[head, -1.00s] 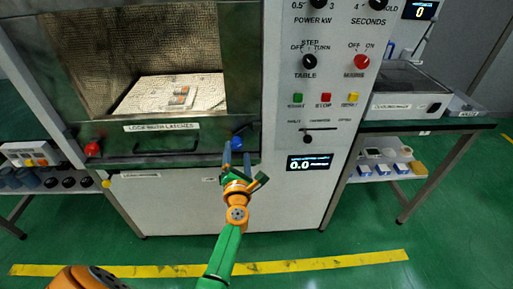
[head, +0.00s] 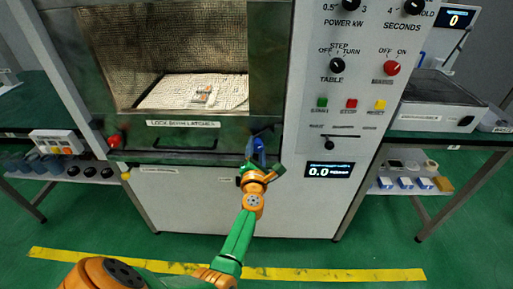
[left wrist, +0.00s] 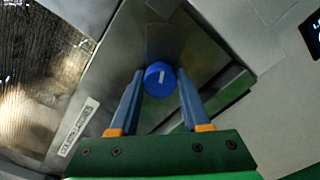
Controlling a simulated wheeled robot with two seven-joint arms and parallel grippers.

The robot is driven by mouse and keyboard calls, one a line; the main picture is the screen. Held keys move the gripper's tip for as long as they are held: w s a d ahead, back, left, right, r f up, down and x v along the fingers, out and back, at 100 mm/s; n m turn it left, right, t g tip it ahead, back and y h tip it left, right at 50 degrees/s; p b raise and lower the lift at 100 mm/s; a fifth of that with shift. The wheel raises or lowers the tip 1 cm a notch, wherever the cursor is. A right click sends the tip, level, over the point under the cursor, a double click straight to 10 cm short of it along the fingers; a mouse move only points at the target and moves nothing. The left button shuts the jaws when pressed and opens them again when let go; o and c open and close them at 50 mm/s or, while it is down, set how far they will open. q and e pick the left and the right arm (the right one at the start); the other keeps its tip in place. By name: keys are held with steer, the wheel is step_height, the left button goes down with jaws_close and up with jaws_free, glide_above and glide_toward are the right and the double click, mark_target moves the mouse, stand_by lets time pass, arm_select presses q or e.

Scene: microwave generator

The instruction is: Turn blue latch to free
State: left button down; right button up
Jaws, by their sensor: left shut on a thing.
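The blue latch (head: 258,143) is a round knob at the lower right corner of the microwave door (head: 190,140). In the left wrist view the blue latch (left wrist: 159,79) shows a short white mark on its face, tilted a little from upright. My left gripper (head: 258,156) is at the latch. In the left wrist view the two blue fingers of the left gripper (left wrist: 158,88) are on either side of the knob, shut on it. A red latch (head: 115,141) sits at the door's lower left corner. My right gripper is not in view.
A door handle (head: 185,143) lies left of the blue latch, under a label about locking both latches. The control panel (head: 350,100) with knobs and buttons stands to the right. Side tables flank the machine.

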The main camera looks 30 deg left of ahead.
arm_select(q)
steer(key=shift+m, duration=0.4)
steer(key=m+p, duration=0.1)
steer(key=m, duration=0.2)
steer(key=shift+r, duration=0.1)
steer(key=m+p, duration=0.1)
steer(key=m, duration=0.3)
steer(key=shift+m+p, duration=0.3)
steer(key=m+p, duration=0.1)
steer(key=m, duration=0.3)
steer(key=shift+m, duration=0.3)
steer(key=m+p, duration=0.1)
steer(key=m, duration=0.3)
steer(key=shift+m, duration=0.3)
steer(key=shift+f+m, duration=0.2)
steer(key=shift+m, duration=0.1)
steer(key=shift+c, duration=1.8)
jaws_free()
